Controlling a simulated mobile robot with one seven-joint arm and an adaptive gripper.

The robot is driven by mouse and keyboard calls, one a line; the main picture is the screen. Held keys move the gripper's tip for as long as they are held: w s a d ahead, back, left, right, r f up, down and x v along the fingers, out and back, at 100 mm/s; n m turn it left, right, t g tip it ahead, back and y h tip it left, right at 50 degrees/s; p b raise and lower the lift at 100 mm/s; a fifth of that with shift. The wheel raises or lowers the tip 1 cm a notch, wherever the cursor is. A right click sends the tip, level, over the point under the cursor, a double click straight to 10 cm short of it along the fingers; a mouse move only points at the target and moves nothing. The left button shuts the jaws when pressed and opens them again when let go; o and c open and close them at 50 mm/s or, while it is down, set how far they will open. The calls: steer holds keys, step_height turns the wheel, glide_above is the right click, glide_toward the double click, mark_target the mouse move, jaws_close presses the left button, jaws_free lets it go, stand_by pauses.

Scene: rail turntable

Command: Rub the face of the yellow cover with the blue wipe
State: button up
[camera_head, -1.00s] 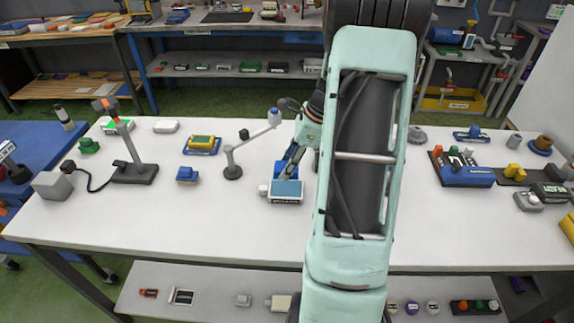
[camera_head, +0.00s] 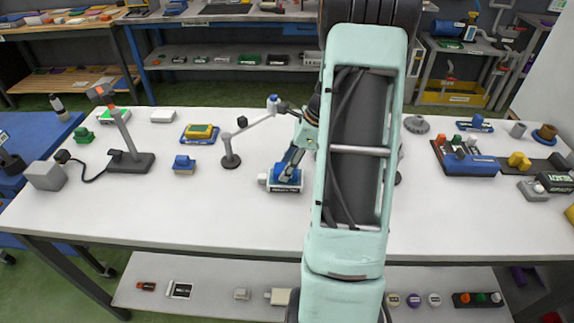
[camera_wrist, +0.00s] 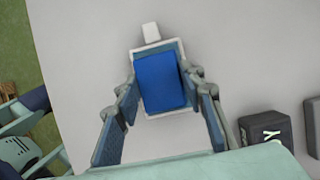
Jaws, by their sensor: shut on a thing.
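My gripper (camera_head: 292,160) is shut on the blue wipe (camera_head: 287,171), a blue block. In the wrist view my gripper (camera_wrist: 164,95) has a finger on each side of the wipe (camera_wrist: 160,82). The wipe is over a pale box (camera_head: 284,187) with a teal face and a small white knob at one end; the box's rim (camera_wrist: 148,49) shows around it. I cannot tell whether wipe and box touch. A yellow cover (camera_head: 199,130) lies on a blue base at the left back of the table, apart from my gripper.
A small blue block (camera_head: 184,164) and a lamp-like post (camera_head: 130,145) are further left. A blue fixture (camera_head: 470,165) is at the right. The front of the white table (camera_head: 180,215) is clear.

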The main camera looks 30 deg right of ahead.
steer(key=shift+f, duration=0.55)
stand_by(1.5)
steer(key=shift+r+p, duration=2.65)
steer(key=shift+r, duration=0.95)
steer(key=shift+a+f, duration=0.1)
